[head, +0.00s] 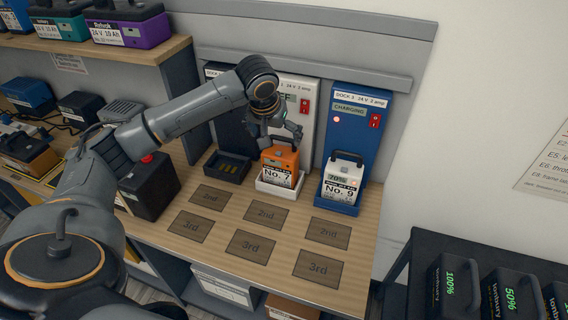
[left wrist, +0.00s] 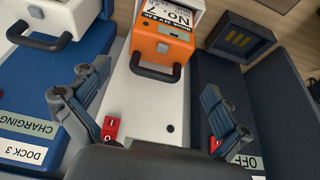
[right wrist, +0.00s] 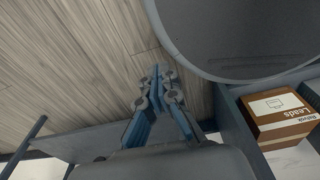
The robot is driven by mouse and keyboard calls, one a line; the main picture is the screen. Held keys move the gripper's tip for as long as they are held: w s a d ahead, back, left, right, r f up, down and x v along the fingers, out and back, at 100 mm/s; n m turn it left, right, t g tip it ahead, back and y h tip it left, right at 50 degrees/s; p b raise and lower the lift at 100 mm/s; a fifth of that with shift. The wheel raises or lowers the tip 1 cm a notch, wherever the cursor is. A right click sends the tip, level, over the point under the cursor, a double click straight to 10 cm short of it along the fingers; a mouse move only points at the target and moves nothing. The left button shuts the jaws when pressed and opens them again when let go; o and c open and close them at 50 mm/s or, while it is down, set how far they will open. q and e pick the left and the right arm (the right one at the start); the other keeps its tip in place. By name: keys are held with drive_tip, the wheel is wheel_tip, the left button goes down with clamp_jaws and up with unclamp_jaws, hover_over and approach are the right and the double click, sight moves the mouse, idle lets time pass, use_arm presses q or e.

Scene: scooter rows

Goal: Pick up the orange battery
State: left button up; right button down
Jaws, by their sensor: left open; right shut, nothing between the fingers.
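The orange battery (head: 280,160), labelled No. 7, sits upright in the white middle dock (head: 283,188). In the left wrist view the battery (left wrist: 157,42) shows with its dark handle facing me. My left gripper (head: 277,133) is open above and just behind the battery in the head view. In the left wrist view its two fingers (left wrist: 152,98) are spread to either side of the handle, with nothing between them. My right gripper (right wrist: 157,75) is shut and empty; it shows only in its own wrist view, over the wooden floor.
A white No. 9 battery (head: 343,178) sits in the blue dock (head: 352,118) to the right. The dark dock's tray (head: 227,166) at left is empty. Marked squares (head: 251,244) on the bench are bare.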

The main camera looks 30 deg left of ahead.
sight(280, 152)
use_arm(q)
drive_tip(key=x, duration=0.7)
drive_tip(key=shift+w+f+p, duration=0.15)
drive_tip(key=shift+p, duration=0.2)
drive_tip(key=shift+x, duration=0.85)
drive_tip(key=p+x, duration=0.1)
drive_tip(key=x, duration=0.3)
drive_tip(key=shift+w+a+f, duration=0.1)
drive_tip(key=shift+w+a, duration=0.05)
drive_tip(key=shift+w, duration=0.1)
use_arm(e)
drive_tip(key=shift+s+d+r, duration=0.15)
drive_tip(key=shift+s+r, duration=0.05)
drive_tip(key=shift+r, duration=0.3)
drive_tip(key=shift+s+d+r, duration=0.1)
drive_tip(key=shift+s+r, duration=0.1)
drive_tip(key=shift+r, duration=0.3)
use_arm(q)
drive_tip(key=shift+c, duration=0.2)
drive_tip(key=shift+s, duration=0.1)
drive_tip(key=c, duration=1.4)
drive_tip(key=shift+r, duration=0.25)
use_arm(e)
drive_tip(key=shift+a, duration=0.15)
